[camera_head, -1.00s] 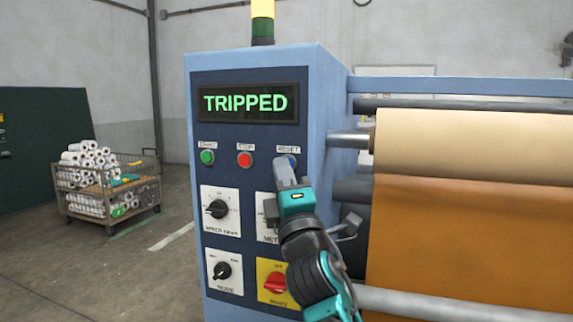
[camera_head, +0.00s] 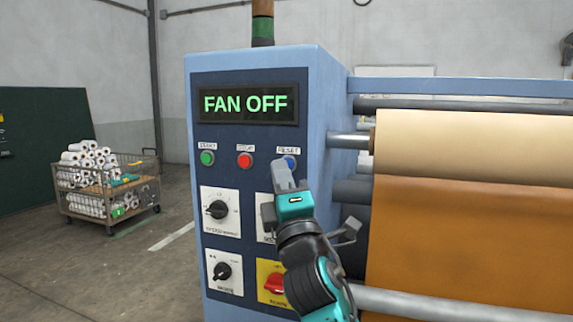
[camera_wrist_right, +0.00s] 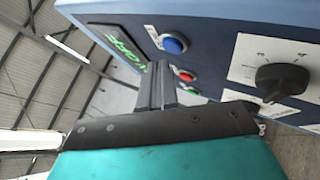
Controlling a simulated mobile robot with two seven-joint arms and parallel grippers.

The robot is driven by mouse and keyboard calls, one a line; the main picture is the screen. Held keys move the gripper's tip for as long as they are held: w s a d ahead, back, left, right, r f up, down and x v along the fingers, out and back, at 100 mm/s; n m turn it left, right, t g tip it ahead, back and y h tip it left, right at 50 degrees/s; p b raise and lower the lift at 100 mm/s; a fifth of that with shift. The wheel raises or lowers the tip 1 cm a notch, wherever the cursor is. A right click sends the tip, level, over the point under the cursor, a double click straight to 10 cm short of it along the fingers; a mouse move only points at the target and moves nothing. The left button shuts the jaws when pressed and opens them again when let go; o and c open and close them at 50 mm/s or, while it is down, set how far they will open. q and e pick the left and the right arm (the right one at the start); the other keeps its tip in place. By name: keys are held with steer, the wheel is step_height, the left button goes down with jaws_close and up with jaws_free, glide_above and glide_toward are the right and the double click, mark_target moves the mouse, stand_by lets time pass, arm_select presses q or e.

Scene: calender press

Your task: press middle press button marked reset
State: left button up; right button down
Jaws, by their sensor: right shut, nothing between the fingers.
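The blue reset button (camera_head: 289,162) is at the right end of the button row on the blue control cabinet, under the label RESET. It also shows in the right wrist view (camera_wrist_right: 174,45). My right gripper (camera_head: 281,166) is shut and empty, with its fingertips just below and left of the blue button in the head view. In the wrist view the fingers (camera_wrist_right: 157,72) appear apart from the button. The display (camera_head: 246,103) above reads FAN OFF. A green button (camera_head: 207,158) and a red button (camera_head: 245,160) sit left of the blue one. My left gripper is not in view.
Black dials (camera_head: 217,209) on white plates and a red switch (camera_head: 275,284) on a yellow plate lie below the buttons. Rollers with a tan web (camera_head: 470,240) stand to the right. A wire cart (camera_head: 110,190) with white rolls stands at the left on open floor.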

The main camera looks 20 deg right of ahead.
steer(key=shift+s+a, duration=0.1)
steer(key=s+a, duration=0.1)
steer(key=s, duration=0.1)
steer(key=s+a, duration=0.1)
steer(key=s, duration=0.1)
steer(key=shift+a, duration=0.35)
stand_by(0.7)
steer(key=s+d+f+m+g+y+p, duration=0.2)
steer(key=f+m+g, duration=0.5)
steer(key=f, duration=1.9)
steer(key=s+d+f+m+g, duration=0.2)
steer(key=s+f+m, duration=0.3)
steer(key=s+f, duration=0.5)
steer(key=s+d+f+m+g, duration=0.3)
steer(key=s+f+m+g, duration=0.1)
steer(key=s+f, duration=0.6)
steer(key=shift+s+f+m+g, duration=0.2)
steer(key=shift+f+m+g, duration=0.15)
steer(key=shift+f, duration=0.4)
